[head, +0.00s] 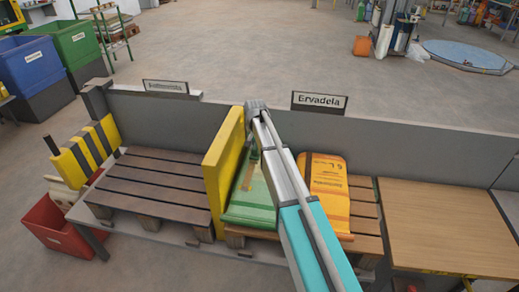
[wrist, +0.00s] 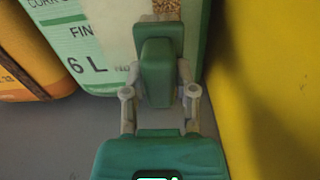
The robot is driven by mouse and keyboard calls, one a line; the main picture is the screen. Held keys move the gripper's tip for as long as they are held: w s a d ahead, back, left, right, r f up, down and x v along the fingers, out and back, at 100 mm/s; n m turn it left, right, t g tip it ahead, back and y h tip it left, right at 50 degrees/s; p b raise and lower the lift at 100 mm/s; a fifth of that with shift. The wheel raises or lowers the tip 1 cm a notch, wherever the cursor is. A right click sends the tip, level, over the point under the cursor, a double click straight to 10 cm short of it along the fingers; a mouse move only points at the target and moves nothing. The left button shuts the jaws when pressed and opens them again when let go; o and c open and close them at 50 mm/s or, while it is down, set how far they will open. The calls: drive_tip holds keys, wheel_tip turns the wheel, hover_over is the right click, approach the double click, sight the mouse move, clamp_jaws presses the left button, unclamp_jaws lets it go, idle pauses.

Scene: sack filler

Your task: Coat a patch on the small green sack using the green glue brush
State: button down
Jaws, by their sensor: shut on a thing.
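My gripper (wrist: 159,85) is shut on the green glue brush (wrist: 157,62), whose green handle sits between the fingers in the wrist view. The brush's pale bristle end (wrist: 158,19) is over the face of the small green sack (wrist: 98,45); I cannot tell if it touches. A pale beige strip (wrist: 115,22) shows on the sack left of the brush. In the head view the green sack (head: 250,209) lies on a pallet, partly hidden by my arm.
A yellow divider (head: 223,172) stands close on the green sack's left. An orange sack (head: 328,172) lies to its right. A grey wall (head: 420,150) runs behind. The left pallet (head: 152,190) is empty, and a bare wooden tabletop (head: 445,225) is at right.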

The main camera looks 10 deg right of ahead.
idle(0.3)
drive_tip(key=shift+s+a, duration=0.3)
drive_tip(key=shift+s, duration=0.65)
drive_tip(key=shift+d, duration=0.1)
drive_tip(key=shift+s+d, duration=0.25)
drive_tip(key=shift+d, duration=0.65)
drive_tip(key=shift+s+d, duration=0.25)
drive_tip(key=shift+d, duration=0.6)
drive_tip(key=shift+d, duration=0.1)
drive_tip(key=shift+s+d, duration=0.35)
drive_tip(key=shift+d, duration=0.5)
drive_tip(key=shift+s+d, duration=0.3)
drive_tip(key=shift+d, duration=0.55)
drive_tip(key=shift+s+a, duration=0.3)
drive_tip(key=shift+s, duration=0.55)
drive_tip(key=shift+a, duration=0.1)
